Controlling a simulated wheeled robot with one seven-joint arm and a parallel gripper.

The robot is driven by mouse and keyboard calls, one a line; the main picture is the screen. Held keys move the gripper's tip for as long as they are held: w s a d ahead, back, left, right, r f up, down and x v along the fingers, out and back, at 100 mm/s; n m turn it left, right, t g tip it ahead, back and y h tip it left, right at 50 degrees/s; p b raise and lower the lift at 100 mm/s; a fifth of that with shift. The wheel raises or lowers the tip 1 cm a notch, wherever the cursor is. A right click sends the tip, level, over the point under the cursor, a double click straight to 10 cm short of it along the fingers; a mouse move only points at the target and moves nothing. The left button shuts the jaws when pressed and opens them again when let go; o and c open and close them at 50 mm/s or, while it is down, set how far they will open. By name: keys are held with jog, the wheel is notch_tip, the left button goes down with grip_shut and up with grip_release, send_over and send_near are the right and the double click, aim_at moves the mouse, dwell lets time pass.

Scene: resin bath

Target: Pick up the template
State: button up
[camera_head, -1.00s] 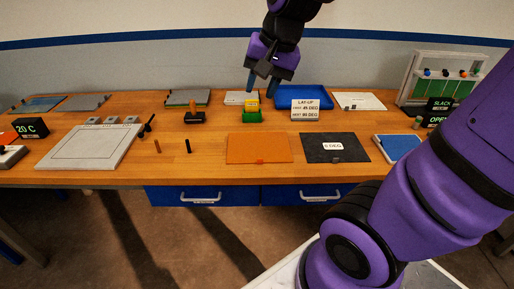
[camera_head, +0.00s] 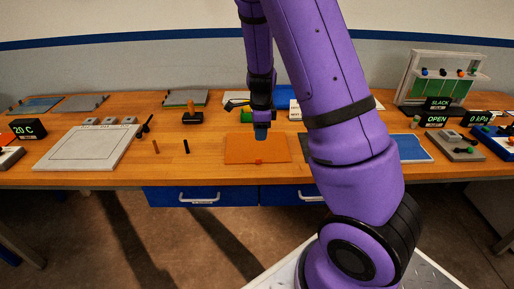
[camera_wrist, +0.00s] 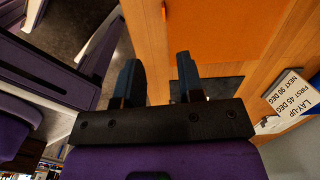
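A flat orange sheet (camera_head: 255,152) with a small red tab at its front edge lies on the bench; it is the likeliest template, though no label confirms this. It also fills the top of the wrist view (camera_wrist: 245,30). My gripper (camera_head: 261,134) points down above the sheet's far edge, and I cannot judge the exact height. In the wrist view my gripper (camera_wrist: 160,75) has its two blue fingers apart with nothing held between them. My arm hides most of the dark sheet to the right of the orange one.
A pale framed plate (camera_head: 88,148) lies to the left, with two small pegs near it. A black stamp-like tool (camera_head: 192,116) stands behind. A lay-up sign (camera_wrist: 292,100) shows in the wrist view. A blue pad (camera_head: 412,148) and control boxes lie right.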

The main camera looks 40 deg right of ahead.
aim_at(260, 157)
jog(key=shift+m, duration=0.4)
jog(key=f, duration=1.2)
jog(key=shift+w+d, duration=0.2)
jog(key=shift+w, duration=0.05)
grip_shut()
